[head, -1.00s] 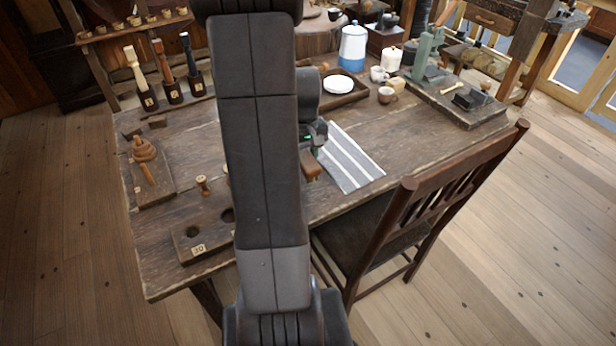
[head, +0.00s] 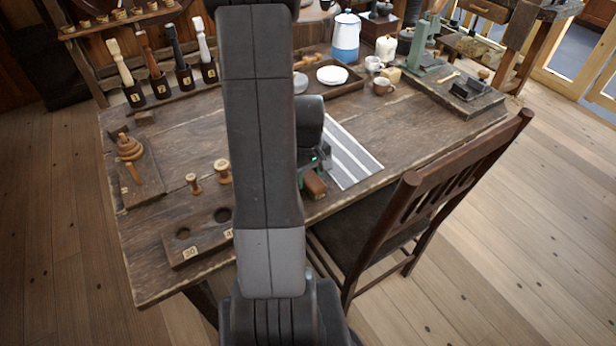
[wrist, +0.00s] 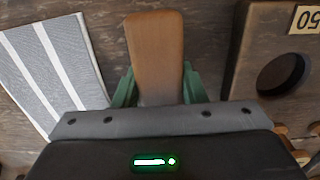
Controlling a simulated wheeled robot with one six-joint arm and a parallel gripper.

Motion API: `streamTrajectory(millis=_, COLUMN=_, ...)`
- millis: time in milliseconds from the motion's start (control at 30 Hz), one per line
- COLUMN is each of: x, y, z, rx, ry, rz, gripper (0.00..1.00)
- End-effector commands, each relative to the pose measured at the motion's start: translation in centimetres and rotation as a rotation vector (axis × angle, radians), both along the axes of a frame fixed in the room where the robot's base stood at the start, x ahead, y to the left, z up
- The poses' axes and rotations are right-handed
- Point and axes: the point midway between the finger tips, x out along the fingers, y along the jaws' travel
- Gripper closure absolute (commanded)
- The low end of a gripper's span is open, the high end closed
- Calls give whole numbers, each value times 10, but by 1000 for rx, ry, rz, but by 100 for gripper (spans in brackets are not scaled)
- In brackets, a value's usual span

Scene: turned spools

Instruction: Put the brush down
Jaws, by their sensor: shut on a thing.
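My gripper (wrist: 153,88) is shut on the brush, with a green finger on each side of it. The brush (wrist: 156,45) shows as a smooth brown wooden block pointing away from my wrist. In the head view the brush (head: 314,186) hangs near the table's front edge, beside the striped cloth (head: 352,155). My arm hides part of that area. In the wrist view the brush is over wood between the grey-and-white cloth (wrist: 52,65) and a holed board (wrist: 245,75). I cannot tell whether it touches the table (head: 150,258). Its bristles are not clearly visible.
The holed spool board (head: 205,232) lies at the front left, with small spools (head: 222,172) behind it. A tray with a white plate (head: 332,75) and a blue-white pot (head: 345,38) stand at the back. A chair (head: 465,155) stands at the front right.

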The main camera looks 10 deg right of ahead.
Motion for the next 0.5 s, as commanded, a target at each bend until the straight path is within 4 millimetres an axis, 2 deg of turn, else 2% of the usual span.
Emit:
streamTrajectory(millis=400, x=0, y=0, z=-7, rx=0, ry=0, rz=0, gripper=91)
streamTrajectory(millis=433, x=0, y=0, z=-6, rx=0, ry=0, rz=0, gripper=58)
streamTrajectory(millis=500, x=0, y=0, z=-6, rx=1, ry=1, rz=-1, gripper=45)
